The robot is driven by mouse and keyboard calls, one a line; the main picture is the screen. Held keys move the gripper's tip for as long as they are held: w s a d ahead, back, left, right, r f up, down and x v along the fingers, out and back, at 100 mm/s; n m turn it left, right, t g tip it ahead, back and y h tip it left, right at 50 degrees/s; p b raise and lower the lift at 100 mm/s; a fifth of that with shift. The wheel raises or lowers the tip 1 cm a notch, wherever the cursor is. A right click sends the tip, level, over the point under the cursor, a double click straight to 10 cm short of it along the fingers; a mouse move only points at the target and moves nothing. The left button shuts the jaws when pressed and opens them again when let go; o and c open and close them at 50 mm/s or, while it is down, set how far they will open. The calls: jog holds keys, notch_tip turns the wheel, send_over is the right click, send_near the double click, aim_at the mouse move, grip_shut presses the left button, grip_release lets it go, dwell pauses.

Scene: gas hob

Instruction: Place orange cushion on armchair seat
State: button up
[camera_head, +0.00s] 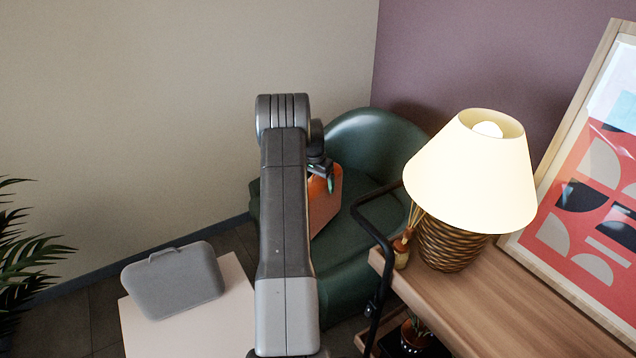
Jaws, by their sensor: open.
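The orange cushion (325,205) stands tilted on or just above the armchair's seat. My arm hides its left part, and I cannot tell whether its lower edge touches the seat. The dark green armchair (375,150) stands in the room corner, with its rounded back against the wall and part of its left side behind my arm. My gripper (328,180) is at the cushion's upper edge, small and partly hidden by my arm. It is open; whether its fingers touch the cushion is not clear.
A wooden side table (500,300) at the right bears a lit lamp (475,175) and a reed diffuser (401,252). A black curved rail (362,222) stands between table and armchair. A grey case (172,280) lies on a pale table (215,325). A plant (25,250) is far left.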

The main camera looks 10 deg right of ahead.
jog(key=r, duration=0.3)
jog(key=a+r, duration=0.1)
jog(key=r, duration=0.3)
jog(key=s+r+p, duration=0.1)
jog(key=r, duration=0.3)
jog(key=shift+s+a+r, duration=0.1)
jog(key=shift+a+r, duration=0.05)
jog(key=shift+r, duration=0.1)
jog(key=shift+f, duration=0.1)
jog(key=f, duration=0.4)
jog(key=w+d+f, duration=0.1)
jog(key=f, duration=0.3)
jog(key=f+b, duration=0.1)
jog(key=f, duration=0.3)
jog(key=shift+w+d, duration=0.15)
jog(key=shift+r, duration=2)
jog(key=shift+f, duration=0.1)
